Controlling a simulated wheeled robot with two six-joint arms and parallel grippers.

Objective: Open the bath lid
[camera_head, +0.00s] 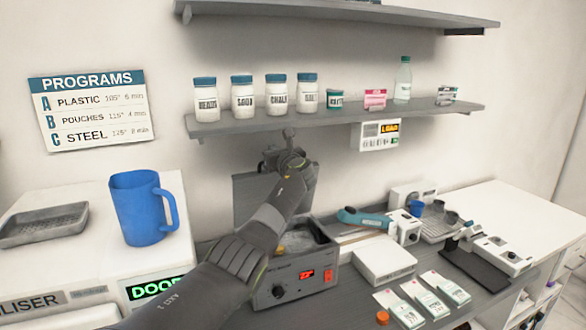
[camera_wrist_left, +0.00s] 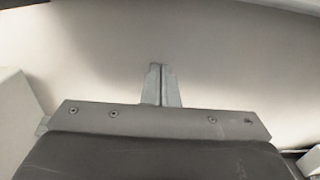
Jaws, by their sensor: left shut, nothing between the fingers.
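The bath (camera_head: 295,290) is a grey box with a red display, a dark knob and a red switch on its front. Its lid (camera_head: 246,196) is a dark grey panel standing upright at the back of the box, partly hidden by my left arm. The bath's top is uncovered, and part of its inside shows to the right of my arm. My left gripper (camera_head: 289,133) is above and behind the bath, near the wall and just under the shelf. In the left wrist view its fingers (camera_wrist_left: 161,86) are together and empty, facing a plain pale surface. My right gripper is out of view.
A shelf (camera_head: 350,120) with jars and a bottle hangs close above my gripper. A blue jug (camera_head: 143,208) stands on the white unit at left. A white box (camera_head: 384,261), packets and a teal-handled tool (camera_head: 362,218) lie right of the bath.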

